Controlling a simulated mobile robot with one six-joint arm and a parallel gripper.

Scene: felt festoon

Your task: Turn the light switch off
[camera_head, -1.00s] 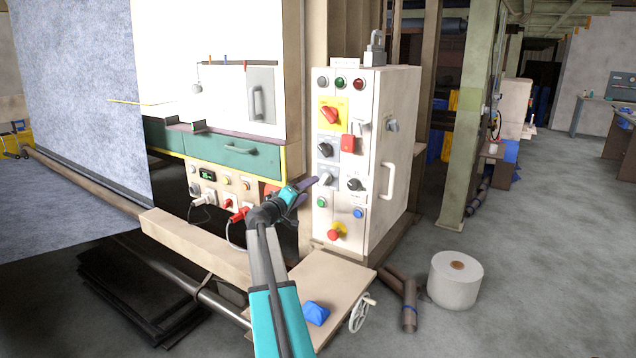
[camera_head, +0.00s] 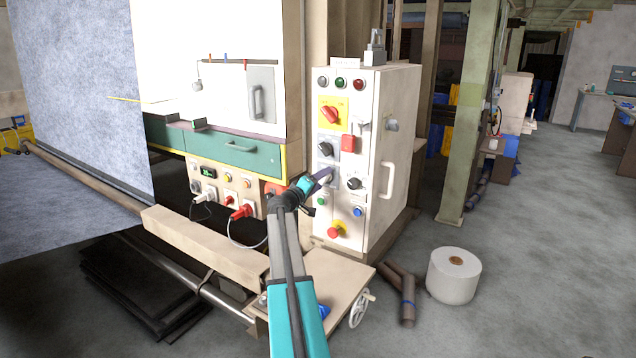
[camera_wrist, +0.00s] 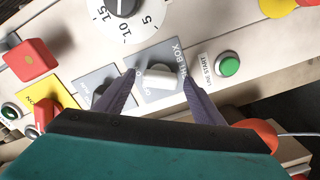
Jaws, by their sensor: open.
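The light switch is a pale rotary knob (camera_wrist: 160,76) on a grey plate (camera_wrist: 172,52) whose partly covered label reads "...HT BOX". It sits on the front of a white control cabinet (camera_head: 388,178). My gripper (camera_head: 323,180) is at the cabinet front and largely hides the knob in the head view. In the wrist view my gripper (camera_wrist: 159,82) is open, with one finger on each side of the knob. Small gaps seem to show between fingers and knob; contact cannot be told. The plate's position lettering is partly hidden.
Close around the switch are a black dial (camera_wrist: 121,6), a green "LINE START" button (camera_wrist: 228,66) and a red box (camera_wrist: 30,60). The left finger partly covers another knob plate. Below are a red emergency button (camera_head: 335,230) and red plug (camera_head: 242,211). Floor at right is open beyond a white roll (camera_head: 454,277).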

